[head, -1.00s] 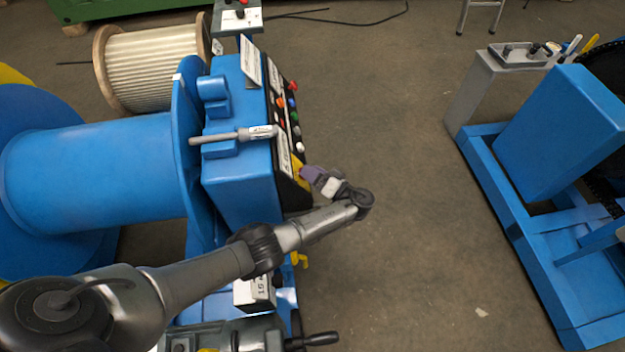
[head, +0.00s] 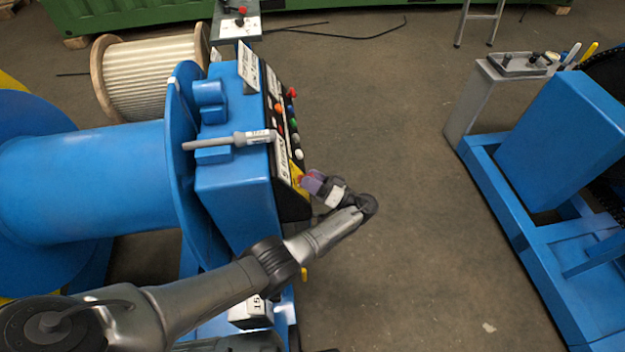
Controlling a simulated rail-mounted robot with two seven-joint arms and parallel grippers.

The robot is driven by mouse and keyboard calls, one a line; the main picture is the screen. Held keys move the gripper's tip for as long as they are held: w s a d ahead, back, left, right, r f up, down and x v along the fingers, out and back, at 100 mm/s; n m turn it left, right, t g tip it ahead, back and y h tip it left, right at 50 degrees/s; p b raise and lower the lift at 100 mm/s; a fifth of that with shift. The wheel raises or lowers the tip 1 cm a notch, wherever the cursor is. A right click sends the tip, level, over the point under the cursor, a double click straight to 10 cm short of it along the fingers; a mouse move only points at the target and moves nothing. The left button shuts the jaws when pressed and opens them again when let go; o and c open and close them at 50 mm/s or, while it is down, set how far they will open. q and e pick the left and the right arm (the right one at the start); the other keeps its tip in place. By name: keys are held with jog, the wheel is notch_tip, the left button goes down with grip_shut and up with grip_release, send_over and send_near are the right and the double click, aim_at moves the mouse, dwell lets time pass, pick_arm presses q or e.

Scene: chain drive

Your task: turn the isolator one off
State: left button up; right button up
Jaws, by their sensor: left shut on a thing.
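The blue control cabinet (head: 235,195) stands left of centre with its dark button panel facing right. Low on that panel is a yellow plate (head: 297,172) with a small red part at it, which looks like the isolator's knob. My left gripper (head: 311,183) reaches in from the right of the panel and is shut on this red knob. The fingers hide most of the knob, so I cannot tell which way it points. My right gripper is not in view.
Several coloured buttons (head: 291,115) sit above the yellow plate. A grey handheld tool (head: 232,140) lies on the cabinet top. A large blue drum (head: 90,185) is at the left. A blue machine frame (head: 545,265) stands at the right, with clear floor (head: 410,180) between.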

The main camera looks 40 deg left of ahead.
pick_arm(q)
jog(key=o, duration=0.9)
jog(key=shift+o, duration=0.2)
jog(key=b+v, duration=1.1)
jog(key=v, duration=0.2)
jog(key=shift+d, duration=0.35)
jog(key=shift+w+f, duration=0.1)
